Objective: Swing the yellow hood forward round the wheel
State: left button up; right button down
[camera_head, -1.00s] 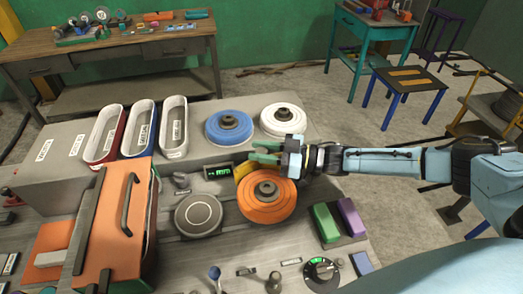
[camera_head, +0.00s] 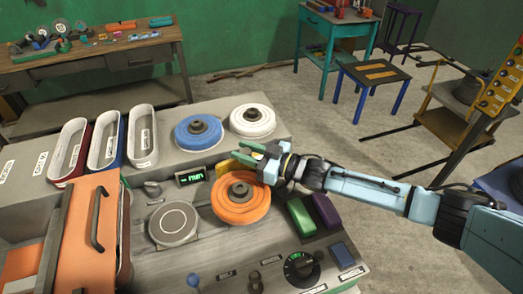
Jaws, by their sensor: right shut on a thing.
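The yellow hood (camera_head: 228,165) shows as a small curved piece at the far edge of the orange wheel (camera_head: 241,212). The wheel lies flat on the grey machine bench with a dark hub in its middle. My right gripper (camera_head: 257,156), with green fingers, is shut on the yellow hood at the wheel's far right side. The gripper covers part of the hood, so its full extent is hidden. My left gripper is not in view.
A blue wheel (camera_head: 183,137) and a white wheel (camera_head: 240,126) stand behind. A grey disc (camera_head: 173,222) lies left of the orange wheel. Green (camera_head: 301,217) and purple (camera_head: 326,211) blocks sit to its right. A small lit display (camera_head: 190,178) is behind the disc.

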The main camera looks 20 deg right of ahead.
jog(key=c, duration=1.1)
grip_release()
notch_tip(320, 180, up, 10)
